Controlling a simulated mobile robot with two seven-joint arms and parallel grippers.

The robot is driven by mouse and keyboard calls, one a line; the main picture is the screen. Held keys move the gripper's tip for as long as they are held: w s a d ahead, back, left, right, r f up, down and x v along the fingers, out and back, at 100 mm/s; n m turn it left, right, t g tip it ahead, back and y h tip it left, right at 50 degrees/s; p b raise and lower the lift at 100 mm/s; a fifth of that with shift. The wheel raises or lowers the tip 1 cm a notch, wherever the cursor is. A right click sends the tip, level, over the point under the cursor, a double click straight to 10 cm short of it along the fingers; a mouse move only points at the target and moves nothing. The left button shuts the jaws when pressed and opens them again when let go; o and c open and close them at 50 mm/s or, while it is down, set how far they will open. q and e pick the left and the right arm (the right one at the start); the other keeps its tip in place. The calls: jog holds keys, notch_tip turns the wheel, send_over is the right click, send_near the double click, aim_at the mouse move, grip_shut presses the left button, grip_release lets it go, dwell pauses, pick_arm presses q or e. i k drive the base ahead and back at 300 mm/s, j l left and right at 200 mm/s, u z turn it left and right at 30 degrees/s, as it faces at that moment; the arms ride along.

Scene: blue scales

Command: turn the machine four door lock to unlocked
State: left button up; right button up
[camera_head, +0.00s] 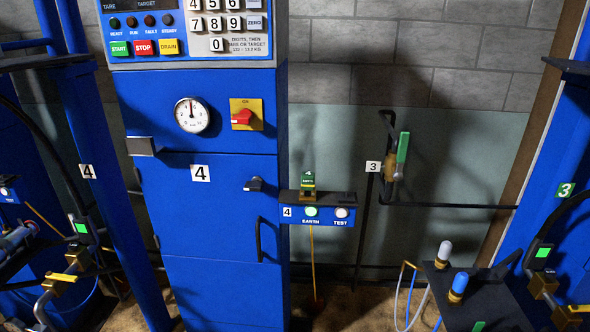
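Machine four (215,220) is the tall blue cabinet at centre left, with a white "4" label on its door. A small dark door lock (254,184) sits at the upper right of that door; its short lever points to the left, and I cannot read any lock marking. A black curved door handle (259,240) is below it. The door (185,215) looks closed. Neither of my grippers shows in the head view.
Above the door are a round gauge (192,115) and a red rotary switch (242,118) on a yellow plate. An earth/test box (318,211) juts out right of the door. Blue posts (105,160) stand left.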

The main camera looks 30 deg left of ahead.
aim_at(256, 183)
jog(key=u, duration=1.2)
